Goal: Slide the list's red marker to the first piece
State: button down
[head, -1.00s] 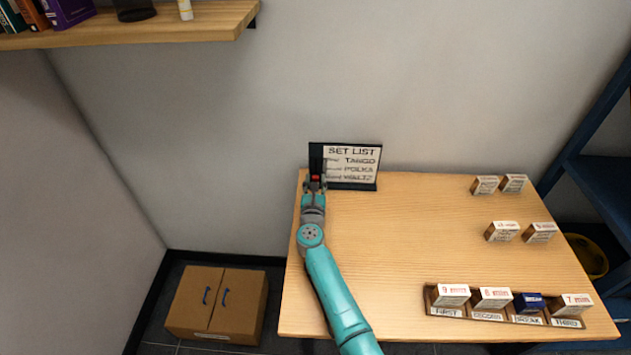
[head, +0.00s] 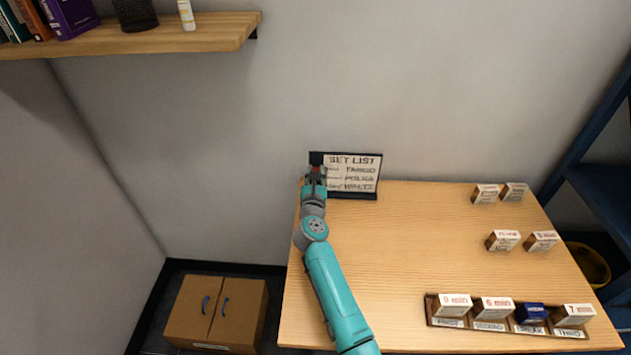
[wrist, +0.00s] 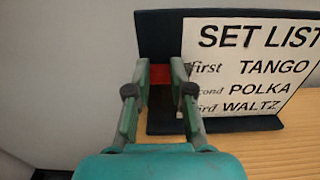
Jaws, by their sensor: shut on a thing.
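The set list board (head: 351,185) stands upright at the back left of the table. It also shows in the wrist view (wrist: 235,85) and reads first TANGO, second POLKA, third WALTZ. The red marker (wrist: 160,75) sits on the dark strip at the board's left side, about level with the "first" TANGO line. My gripper (wrist: 159,82) is shut on the marker, one finger on each side.
The wooden table (head: 410,235) is clear in the middle. Several small labelled boxes stand on its right side. A wooden rack (head: 480,325) at the front right holds several boxes above labels. A wall shelf (head: 150,42) is at the upper left.

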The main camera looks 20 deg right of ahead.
jog(key=shift+r, duration=0.2)
jog(key=c, duration=1)
grip_release()
jog(key=v, duration=1.2)
